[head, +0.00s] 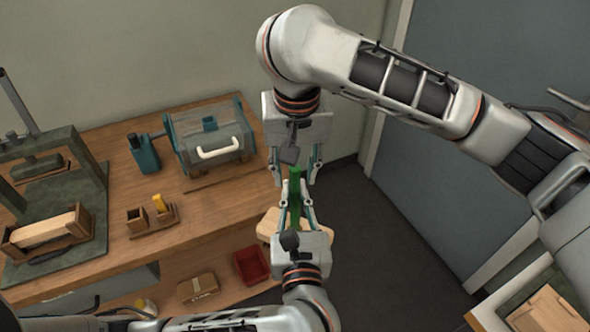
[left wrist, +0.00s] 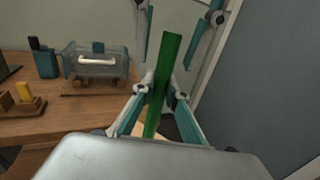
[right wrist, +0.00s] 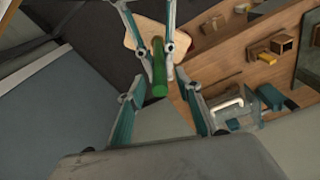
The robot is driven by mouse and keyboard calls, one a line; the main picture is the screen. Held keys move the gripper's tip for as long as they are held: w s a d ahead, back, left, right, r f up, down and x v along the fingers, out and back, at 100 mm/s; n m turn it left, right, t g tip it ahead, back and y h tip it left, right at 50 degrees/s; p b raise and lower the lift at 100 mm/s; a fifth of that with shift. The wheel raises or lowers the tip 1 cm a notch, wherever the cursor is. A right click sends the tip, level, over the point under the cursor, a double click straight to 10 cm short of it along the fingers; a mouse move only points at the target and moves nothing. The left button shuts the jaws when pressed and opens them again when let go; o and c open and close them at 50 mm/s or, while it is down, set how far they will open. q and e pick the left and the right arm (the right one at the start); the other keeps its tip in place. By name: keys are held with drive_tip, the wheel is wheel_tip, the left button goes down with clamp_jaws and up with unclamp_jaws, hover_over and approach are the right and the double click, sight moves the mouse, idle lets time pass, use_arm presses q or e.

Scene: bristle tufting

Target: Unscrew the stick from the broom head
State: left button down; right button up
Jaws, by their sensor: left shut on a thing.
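The green stick (head: 295,193) is upright between my grippers; it also shows in the left wrist view (left wrist: 168,65) and the right wrist view (right wrist: 159,75). My left gripper (head: 294,205) is shut on it from below. The tan wooden broom head (head: 268,226) shows behind the left gripper's fingers, and in the right wrist view (right wrist: 139,38) at the stick's far end. The joint between stick and head is hidden. My right gripper (head: 294,180) points down from above, open, its fingers spread on both sides of the stick's upper end, apparently not touching it.
The wooden workbench (head: 120,215) on the left holds a clear-lidded box (head: 212,140), a teal bottle (head: 143,153), small wooden holders (head: 150,220) and a green press frame (head: 62,190). A red bin (head: 251,265) sits on the shelf below. Open floor lies right of the grippers.

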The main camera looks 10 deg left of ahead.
clamp_jaws()
drive_tip(key=shift+d+n, duration=0.1)
drive_tip(key=shift+n, duration=1.1)
drive_tip(key=shift+n+y, duration=0.3)
drive_tip(key=shift+n, duration=0.5)
drive_tip(key=shift+c, duration=0.3)
unclamp_jaws()
wheel_tip(320, 180, up, 4)
drive_tip(key=shift+w+f, duration=0.1)
drive_tip(key=shift+r+g, duration=0.3)
drive_tip(key=shift+r, duration=0.05)
